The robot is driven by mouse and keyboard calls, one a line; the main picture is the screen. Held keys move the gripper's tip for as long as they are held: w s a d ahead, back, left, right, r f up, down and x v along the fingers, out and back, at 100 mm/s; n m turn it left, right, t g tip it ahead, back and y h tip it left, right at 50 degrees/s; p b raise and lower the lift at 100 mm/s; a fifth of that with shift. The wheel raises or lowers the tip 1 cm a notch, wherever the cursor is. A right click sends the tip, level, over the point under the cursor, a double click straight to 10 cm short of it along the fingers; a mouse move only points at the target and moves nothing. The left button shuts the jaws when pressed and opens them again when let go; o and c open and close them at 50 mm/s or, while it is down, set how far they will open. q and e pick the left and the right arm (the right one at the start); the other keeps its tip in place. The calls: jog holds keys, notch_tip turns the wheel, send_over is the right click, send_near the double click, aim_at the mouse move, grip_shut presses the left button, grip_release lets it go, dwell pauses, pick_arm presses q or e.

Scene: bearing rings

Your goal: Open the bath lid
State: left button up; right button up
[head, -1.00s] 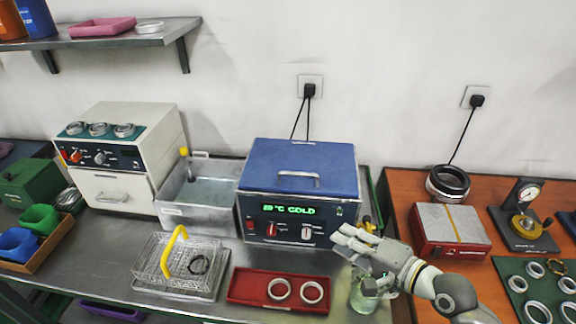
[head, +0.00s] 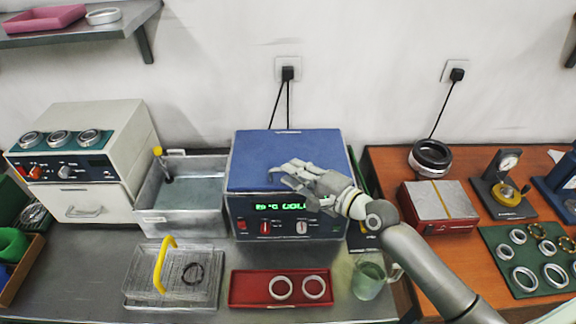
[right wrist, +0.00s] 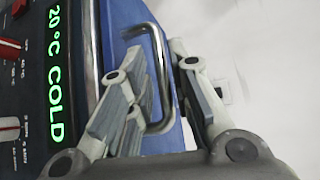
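The bath (head: 285,205) is a blue box with a green display that reads 20 °C COLD in the right wrist view. Its blue lid (head: 262,152) is shut. The metal lid handle (right wrist: 158,75) shows in the right wrist view, between the two fingers of my right gripper (right wrist: 150,80). The fingers are apart, and I see no clear grip on the bar. In the head view my right gripper (head: 287,174) is over the front of the lid and hides the handle. My left gripper is not in view.
A metal tank (head: 150,200) stands left of the bath. A wire basket with a yellow handle (head: 163,262) and a red tray with two rings (head: 245,288) are in front. A glass jar (head: 368,280) stands below my right arm. Wall is behind the bath.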

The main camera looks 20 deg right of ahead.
jog(key=shift+x, duration=0.85)
jog(key=shift+w+a, duration=0.1)
jog(key=shift+w, duration=0.1)
jog(key=shift+w+a, duration=0.1)
jog(key=shift+w, duration=0.05)
grip_shut()
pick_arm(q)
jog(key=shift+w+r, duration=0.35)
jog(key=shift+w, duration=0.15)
